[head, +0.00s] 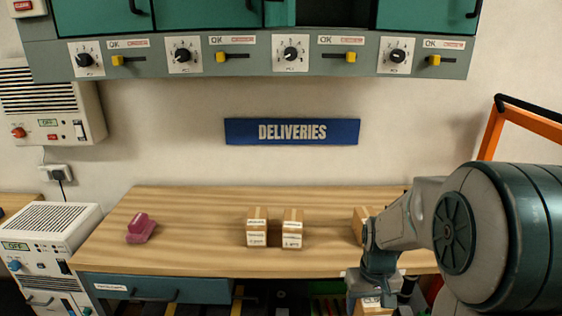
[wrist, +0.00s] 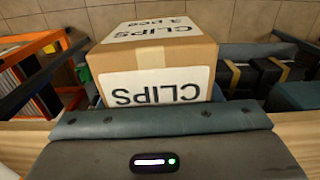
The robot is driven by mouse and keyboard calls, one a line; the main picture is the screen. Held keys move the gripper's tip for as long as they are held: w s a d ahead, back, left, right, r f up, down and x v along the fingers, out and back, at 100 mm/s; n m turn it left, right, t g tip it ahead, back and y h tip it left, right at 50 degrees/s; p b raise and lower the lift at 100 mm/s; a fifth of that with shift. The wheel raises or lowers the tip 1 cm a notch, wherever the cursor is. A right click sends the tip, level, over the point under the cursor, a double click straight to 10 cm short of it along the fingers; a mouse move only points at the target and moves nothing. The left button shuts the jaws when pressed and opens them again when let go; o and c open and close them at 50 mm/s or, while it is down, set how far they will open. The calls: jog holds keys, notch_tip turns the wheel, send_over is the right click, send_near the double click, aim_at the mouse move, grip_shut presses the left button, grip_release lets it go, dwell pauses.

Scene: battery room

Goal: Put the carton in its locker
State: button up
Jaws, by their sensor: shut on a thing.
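A brown carton (wrist: 150,60) with white labels reading "CLIPS" fills the upper middle of the wrist view. My gripper (wrist: 160,122) is shut on it. In the head view my gripper (head: 375,285) is at the bottom right, in front of the bench's front edge, with part of the held carton (head: 372,307) below it. A row of teal lockers (head: 200,12) runs along the top, cut off by the frame. One bay (head: 309,12) right of the middle looks open and dark. Locker labels are too small to read.
Two small cartons (head: 257,228) (head: 292,229) stand side by side on the wooden bench (head: 190,245). Another carton (head: 361,224) is partly behind my arm. A pink object (head: 140,228) lies at the left. Dials and yellow sliders line the panel (head: 225,60) under the lockers.

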jog(key=w+a+f, duration=0.4)
jog(key=w+f, duration=0.4)
jog(key=f, duration=0.5)
jog(key=shift+a, duration=0.2)
